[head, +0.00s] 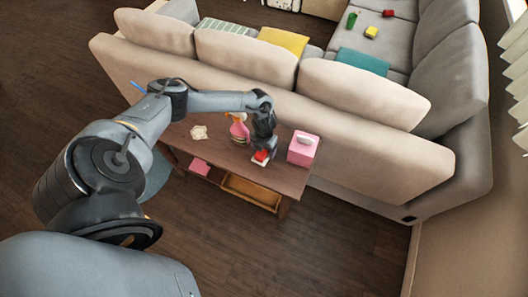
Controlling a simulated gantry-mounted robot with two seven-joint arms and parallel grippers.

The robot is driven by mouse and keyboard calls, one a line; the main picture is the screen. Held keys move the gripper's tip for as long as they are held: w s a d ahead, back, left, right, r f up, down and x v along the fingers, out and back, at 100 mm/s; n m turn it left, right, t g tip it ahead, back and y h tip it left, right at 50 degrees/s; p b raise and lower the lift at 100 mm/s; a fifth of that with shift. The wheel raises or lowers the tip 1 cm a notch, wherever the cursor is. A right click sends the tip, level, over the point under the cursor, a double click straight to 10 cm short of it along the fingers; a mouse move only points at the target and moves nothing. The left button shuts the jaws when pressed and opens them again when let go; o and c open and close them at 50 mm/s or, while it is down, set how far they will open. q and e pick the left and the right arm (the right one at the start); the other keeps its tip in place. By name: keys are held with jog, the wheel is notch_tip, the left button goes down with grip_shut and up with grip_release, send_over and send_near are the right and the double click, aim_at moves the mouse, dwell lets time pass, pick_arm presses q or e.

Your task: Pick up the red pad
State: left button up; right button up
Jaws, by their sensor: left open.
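The red pad (261,156) is small in the head view and lies on a white piece on the brown wooden table (222,158) behind the sofa. My left gripper (264,149) points down right at the pad and hides part of it. It is open; I cannot tell whether its fingers touch the pad or stand around it. My right gripper is not in view.
A pink spray bottle (239,129) stands close left of the gripper, and a pink tissue box (303,149) stands to its right. A pale crumpled cloth (198,132) lies further left. The grey sofa (360,133) backs the table.

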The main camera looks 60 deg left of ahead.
pick_arm(q)
jog(key=c, duration=1)
jog(key=shift+r, duration=0.25)
jog(key=shift+c, duration=0.2)
notch_tip(320, 180, up, 4)
jog(key=shift+f+p, duration=0.1)
jog(key=shift+p, duration=0.45)
jog(key=s+d+r+p, duration=0.2)
jog(key=d+r, duration=0.4)
jog(key=d, duration=0.5)
jog(key=shift+s+r, duration=0.4)
jog(key=shift+s, duration=0.4)
